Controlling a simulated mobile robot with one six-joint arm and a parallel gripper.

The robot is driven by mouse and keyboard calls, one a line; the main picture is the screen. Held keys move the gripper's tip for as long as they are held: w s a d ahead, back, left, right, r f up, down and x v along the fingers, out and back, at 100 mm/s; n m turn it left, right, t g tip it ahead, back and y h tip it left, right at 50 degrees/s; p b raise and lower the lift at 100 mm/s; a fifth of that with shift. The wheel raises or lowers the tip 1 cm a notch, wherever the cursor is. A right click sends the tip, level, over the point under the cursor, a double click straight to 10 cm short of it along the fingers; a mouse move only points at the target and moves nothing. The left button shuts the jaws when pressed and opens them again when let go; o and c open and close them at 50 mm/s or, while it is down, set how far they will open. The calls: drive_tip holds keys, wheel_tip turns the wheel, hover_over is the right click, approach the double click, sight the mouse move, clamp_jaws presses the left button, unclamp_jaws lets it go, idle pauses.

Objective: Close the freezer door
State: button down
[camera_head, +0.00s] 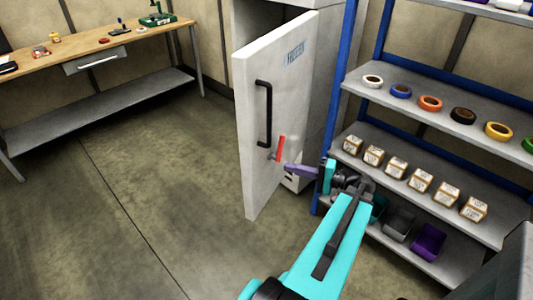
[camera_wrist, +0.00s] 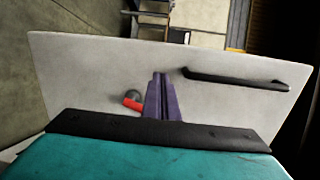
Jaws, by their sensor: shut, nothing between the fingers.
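The white freezer door (camera_head: 275,110) stands open, swung out from the freezer body (camera_head: 257,14). A black bar handle (camera_head: 263,112) is on its outer face, with a red lever (camera_head: 280,147) below it. The wrist view shows the door (camera_wrist: 90,70) filling the middle, with the black handle (camera_wrist: 235,80) right of my fingers and the red lever (camera_wrist: 132,104) left of them. My gripper (camera_head: 288,168) has purple fingers, shut and empty, just below and right of the red lever. They point at the door face; whether they touch it I cannot tell.
A blue-framed shelf rack (camera_head: 450,100) with tape rolls, small boxes and bins stands close on the right. A wooden workbench (camera_head: 100,45) with tools is at the back left. The floor (camera_head: 150,170) left of the door is clear.

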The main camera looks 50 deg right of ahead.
drive_tip(key=shift+t+h, duration=0.5)
drive_tip(key=s+d+r, duration=0.2)
drive_tip(key=shift+s+d+r, duration=0.25)
drive_tip(key=shift+s+r, duration=0.05)
drive_tip(key=shift+s, duration=0.1)
drive_tip(key=shift+w, duration=0.2)
drive_tip(key=p, duration=0.4)
approach(260, 148)
drive_tip(key=d+x, duration=0.1)
drive_tip(key=x, duration=0.3)
drive_tip(key=shift+w+a+r+p, duration=0.1)
drive_tip(key=shift+w+a+p, duration=0.25)
drive_tip(key=shift+w, duration=0.25)
drive_tip(key=shift+w+a+p, duration=0.2)
drive_tip(key=shift+w+a, duration=0.2)
drive_tip(key=shift+w, duration=0.25)
